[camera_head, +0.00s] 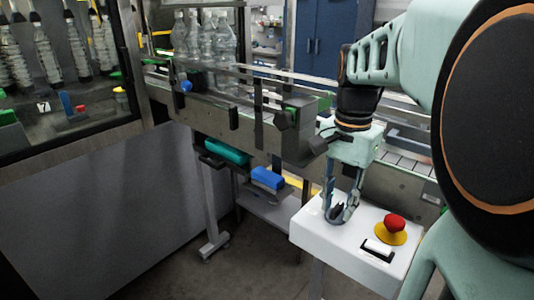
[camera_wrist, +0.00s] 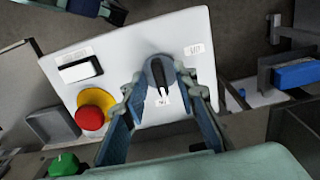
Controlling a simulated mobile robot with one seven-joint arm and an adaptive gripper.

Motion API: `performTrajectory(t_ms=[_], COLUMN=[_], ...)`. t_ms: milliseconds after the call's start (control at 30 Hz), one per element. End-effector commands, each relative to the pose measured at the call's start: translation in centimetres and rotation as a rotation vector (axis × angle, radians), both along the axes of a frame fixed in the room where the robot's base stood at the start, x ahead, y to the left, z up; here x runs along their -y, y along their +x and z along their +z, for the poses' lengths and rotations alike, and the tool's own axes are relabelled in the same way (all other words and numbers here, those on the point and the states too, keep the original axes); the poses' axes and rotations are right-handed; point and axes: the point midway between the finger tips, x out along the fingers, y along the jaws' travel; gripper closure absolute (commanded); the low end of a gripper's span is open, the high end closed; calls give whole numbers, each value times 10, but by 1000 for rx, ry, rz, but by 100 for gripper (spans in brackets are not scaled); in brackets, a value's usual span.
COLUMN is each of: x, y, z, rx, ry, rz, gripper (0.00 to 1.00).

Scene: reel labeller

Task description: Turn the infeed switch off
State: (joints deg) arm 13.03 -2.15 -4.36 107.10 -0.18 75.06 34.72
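The infeed switch (camera_wrist: 158,72) is a black rotary handle on a round grey base, set in the top of a white control box (camera_wrist: 120,40). In the wrist view its white mark points toward the small label (camera_wrist: 162,100) at the bottom of the picture. Another label (camera_wrist: 195,49) lies to its right; the lettering on both is too small to read surely. My gripper (camera_wrist: 159,80) is open, its fingertips on either side of the handle with gaps visible. In the head view my gripper (camera_head: 338,214) points down at the box top, and its fingers largely hide the switch.
A red mushroom button on a yellow base (camera_head: 393,226) and a white rocker switch (camera_head: 378,248) sit on the same box, close to my gripper. A conveyor (camera_head: 226,117) with clear bottles (camera_head: 205,40) runs behind. A blue item (camera_head: 268,179) lies on a lower shelf.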

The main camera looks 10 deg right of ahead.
Motion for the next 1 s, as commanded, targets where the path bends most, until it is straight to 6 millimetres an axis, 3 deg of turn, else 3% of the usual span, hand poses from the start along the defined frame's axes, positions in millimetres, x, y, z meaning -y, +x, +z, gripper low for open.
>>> performTrajectory(t_ms=[267, 500, 1000], x=[0, 0, 0], y=[0, 0, 0], z=[-1, -1, 0], rx=[0, 0, 0], ry=[0, 0, 0], rz=[0, 0, 63], gripper=[73, 100, 100])
